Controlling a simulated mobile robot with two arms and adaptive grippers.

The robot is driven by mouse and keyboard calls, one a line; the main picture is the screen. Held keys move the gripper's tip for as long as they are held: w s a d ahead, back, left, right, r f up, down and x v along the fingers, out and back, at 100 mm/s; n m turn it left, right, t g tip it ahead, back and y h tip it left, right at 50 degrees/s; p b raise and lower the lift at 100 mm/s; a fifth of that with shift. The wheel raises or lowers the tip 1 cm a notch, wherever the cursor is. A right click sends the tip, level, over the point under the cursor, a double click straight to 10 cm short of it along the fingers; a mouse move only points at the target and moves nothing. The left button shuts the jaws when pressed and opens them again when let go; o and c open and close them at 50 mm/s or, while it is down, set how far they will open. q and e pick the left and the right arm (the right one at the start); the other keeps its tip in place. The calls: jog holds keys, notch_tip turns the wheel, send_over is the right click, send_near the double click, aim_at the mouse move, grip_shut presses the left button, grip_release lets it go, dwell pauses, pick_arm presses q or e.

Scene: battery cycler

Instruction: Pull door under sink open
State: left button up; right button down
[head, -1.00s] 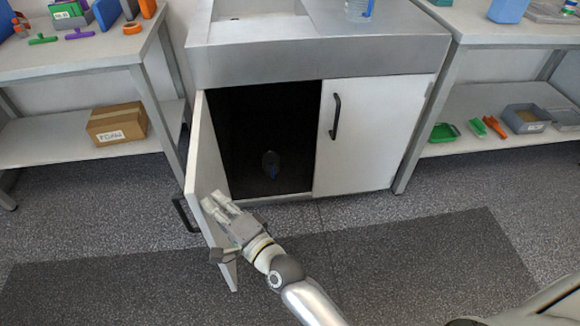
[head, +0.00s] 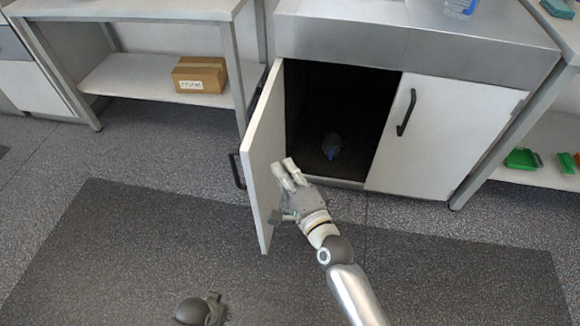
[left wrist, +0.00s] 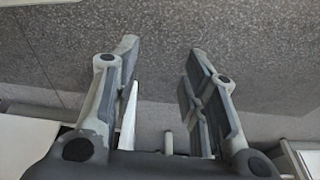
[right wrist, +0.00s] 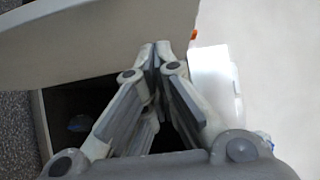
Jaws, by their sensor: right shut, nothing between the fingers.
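The left white door (head: 262,165) under the sink stands swung outward, showing the dark cabinet interior (head: 340,115). Its black handle (head: 236,170) is on the outer face. My right gripper (head: 290,170) is shut and empty at the inner side of this door; I cannot tell whether it touches it. In the right wrist view the shut fingertips (right wrist: 157,50) are beside a pale panel (right wrist: 95,45). The right door (head: 440,135) is closed. My left gripper (head: 205,308) is low over the floor, away from the door. Its fingers are apart and empty in the left wrist view (left wrist: 160,65).
A steel sink counter (head: 420,35) is above the cabinet. A bench with a cardboard box (head: 200,75) on its lower shelf stands to the left. A small blue-grey object (head: 331,146) is inside the cabinet.

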pick_arm(q)
jog(key=shift+s+a+f+p, duration=0.2)
jog(key=shift+s+f, duration=0.15)
jog(key=shift+f, duration=0.45)
jog(key=shift+s+a+f+p, duration=0.1)
jog(key=shift+s+f+p, duration=0.15)
jog(key=shift+f, duration=0.5)
pick_arm(e)
jog(key=s, duration=0.9)
jog(key=shift+s+d, duration=0.2)
jog(key=shift+s, duration=0.2)
